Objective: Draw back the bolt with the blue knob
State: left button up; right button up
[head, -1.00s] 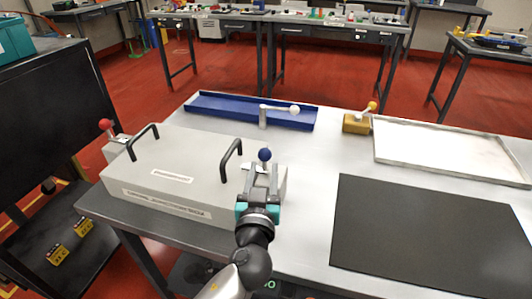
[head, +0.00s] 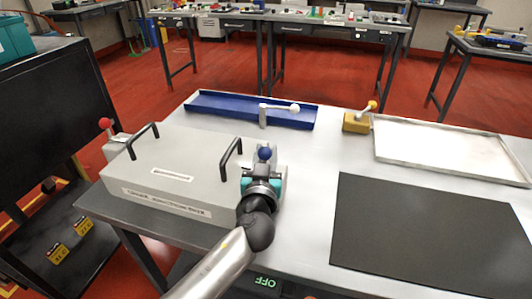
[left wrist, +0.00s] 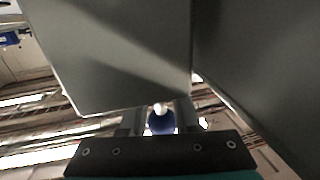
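The blue knob (head: 264,154) stands upright on a bolt at the right end of the grey box (head: 190,165). My left gripper (head: 262,172) is right at this bolt, low beside the knob and in front of it, seen from behind. The gripper body hides the bolt and the fingertips in the head view. In the left wrist view the blue knob (left wrist: 160,121) sits between the two fingers (left wrist: 160,118). Whether they press on its stem or leave a gap cannot be made out. My right gripper is not in view.
A red knob (head: 105,123) is on the box's left end, and two black handles (head: 231,159) rise from its lid.

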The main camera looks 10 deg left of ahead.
pick_arm(q)
grip_shut()
dwell(1.1)
